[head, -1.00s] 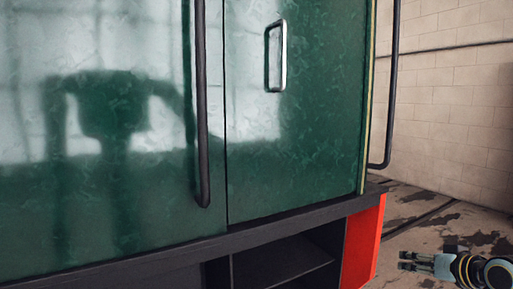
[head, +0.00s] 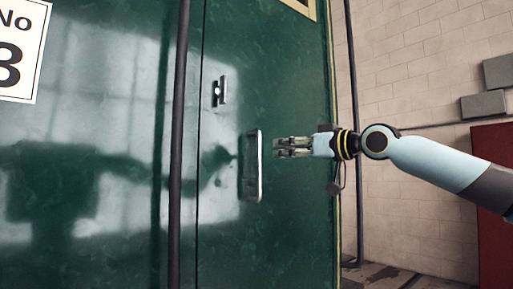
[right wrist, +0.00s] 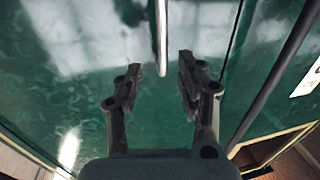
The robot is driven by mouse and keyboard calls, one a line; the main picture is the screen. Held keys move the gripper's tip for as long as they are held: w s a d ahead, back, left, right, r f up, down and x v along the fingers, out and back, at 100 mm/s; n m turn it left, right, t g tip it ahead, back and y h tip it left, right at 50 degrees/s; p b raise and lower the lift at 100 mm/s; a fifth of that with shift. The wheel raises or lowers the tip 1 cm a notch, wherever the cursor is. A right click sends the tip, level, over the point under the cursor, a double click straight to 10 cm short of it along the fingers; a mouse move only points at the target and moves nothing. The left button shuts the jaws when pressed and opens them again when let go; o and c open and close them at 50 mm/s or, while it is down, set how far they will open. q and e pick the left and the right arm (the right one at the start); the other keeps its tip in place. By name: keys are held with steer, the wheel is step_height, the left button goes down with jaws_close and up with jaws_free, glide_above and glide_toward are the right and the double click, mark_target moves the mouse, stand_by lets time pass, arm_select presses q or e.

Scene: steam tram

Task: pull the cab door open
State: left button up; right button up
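The green cab door (head: 290,225) looks closed, flush with the panel left of its seam. Its upright chrome pull handle (head: 253,165) stands out from the door's face. My right gripper (head: 276,147) comes in from the right, its fingertips just to the right of the handle's upper half. In the right wrist view, my right gripper (right wrist: 160,72) has its two fingers apart, with the handle (right wrist: 161,38) ahead and lined up with the gap between them. No grip on the handle shows. My left gripper is not in view; a reflection of my body shows on the panel.
A small latch (head: 219,91) sits on the door above the handle. A long dark grab rail (head: 178,150) runs left of the seam, another (head: 353,110) past the door's right edge. A brick wall (head: 425,85) and a red object (head: 495,200) are at the right.

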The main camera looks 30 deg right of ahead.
mark_target(261, 151)
steer(key=p+x, duration=0.1)
steer(key=x, duration=0.2)
steer(key=p+x, duration=0.1)
steer(key=x, duration=0.2)
steer(key=p+x, duration=0.1)
steer(key=x, duration=0.2)
steer(key=shift+s+a+p, duration=0.1)
steer(key=shift+a+p, duration=0.15)
steer(key=shift+p, duration=0.1)
jaws_close()
